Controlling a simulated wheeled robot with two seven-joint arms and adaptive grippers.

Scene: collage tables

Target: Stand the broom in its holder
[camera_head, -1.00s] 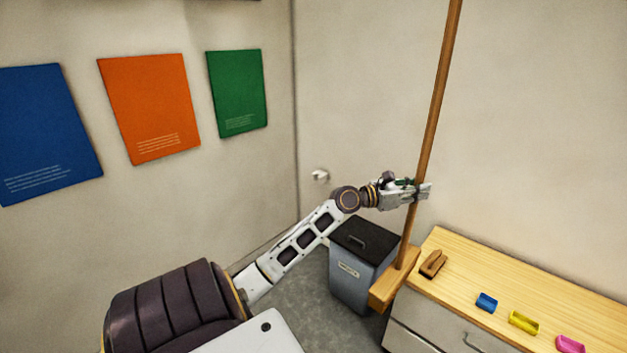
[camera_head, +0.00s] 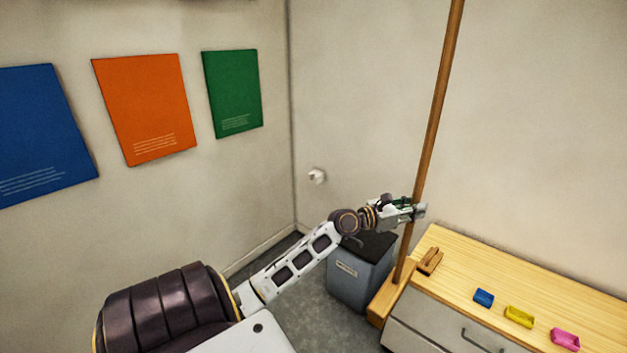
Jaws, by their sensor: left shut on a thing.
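The broom has a long brown wooden handle (camera_head: 437,115) that runs out of the top of the picture, and a wooden head (camera_head: 391,292) low down at the left end of the cabinet. My left gripper (camera_head: 415,211) is shut on the handle, in its lower part. The broom is nearly upright in the picture, leaning a little to the right at the top. Whether its head touches the floor I cannot tell. A small white fitting (camera_head: 317,176) is on the wall near the corner; I cannot tell if it is the holder. My right gripper is not in view.
A grey bin (camera_head: 354,281) with a dark lid stands behind my left forearm. A wooden-topped cabinet (camera_head: 470,263) is at right, with a brown block (camera_head: 430,261) and blue, yellow and pink pieces on top. Posters hang on the left wall.

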